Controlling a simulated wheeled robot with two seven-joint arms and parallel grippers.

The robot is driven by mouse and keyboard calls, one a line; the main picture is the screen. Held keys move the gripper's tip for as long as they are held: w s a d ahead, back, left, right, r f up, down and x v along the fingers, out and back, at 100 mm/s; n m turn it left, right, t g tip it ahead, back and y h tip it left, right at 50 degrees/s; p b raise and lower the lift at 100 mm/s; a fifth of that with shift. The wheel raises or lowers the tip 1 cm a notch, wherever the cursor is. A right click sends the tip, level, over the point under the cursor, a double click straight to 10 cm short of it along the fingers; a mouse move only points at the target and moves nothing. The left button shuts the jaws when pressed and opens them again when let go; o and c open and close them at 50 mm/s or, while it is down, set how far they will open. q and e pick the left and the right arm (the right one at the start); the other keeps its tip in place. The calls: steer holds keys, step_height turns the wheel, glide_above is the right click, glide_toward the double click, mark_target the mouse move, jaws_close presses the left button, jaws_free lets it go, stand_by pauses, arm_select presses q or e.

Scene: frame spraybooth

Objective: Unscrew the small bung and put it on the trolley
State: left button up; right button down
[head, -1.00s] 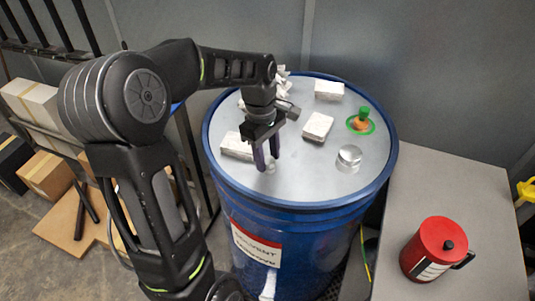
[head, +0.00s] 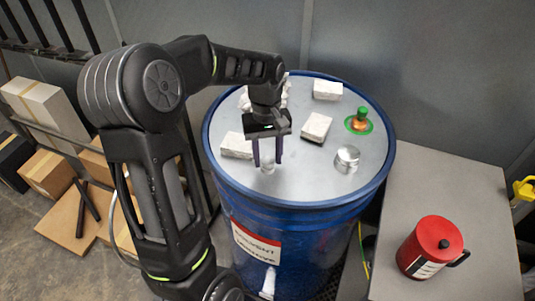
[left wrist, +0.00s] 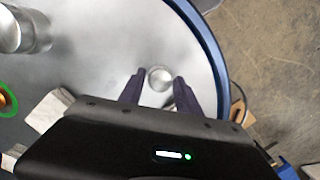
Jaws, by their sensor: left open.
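The small silver bung (head: 267,169) stands on the grey lid of the blue drum (head: 300,190), near its front left. My left gripper (head: 268,163) points down over it, open, with one dark finger on each side. In the left wrist view the round bung top (left wrist: 158,78) shows between the spread fingertips (left wrist: 159,76); I cannot tell whether they touch it. A grey flat top (head: 450,195), likely the trolley, stands right of the drum. My right gripper is not in view.
A larger silver bung (head: 347,159), a brass fitting with green cap and ring (head: 361,121), and several white blocks (head: 316,127) are on the lid. A red can (head: 430,247) stands on the grey top; its back part is clear.

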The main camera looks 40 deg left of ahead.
arm_select(q)
steer(key=shift+m, duration=1)
steer(key=m, duration=0.2)
steer(key=shift+m+p, duration=0.3)
steer(key=shift+p, duration=0.1)
jaws_close()
steer(key=n, duration=0.4)
steer(key=shift+n, duration=0.3)
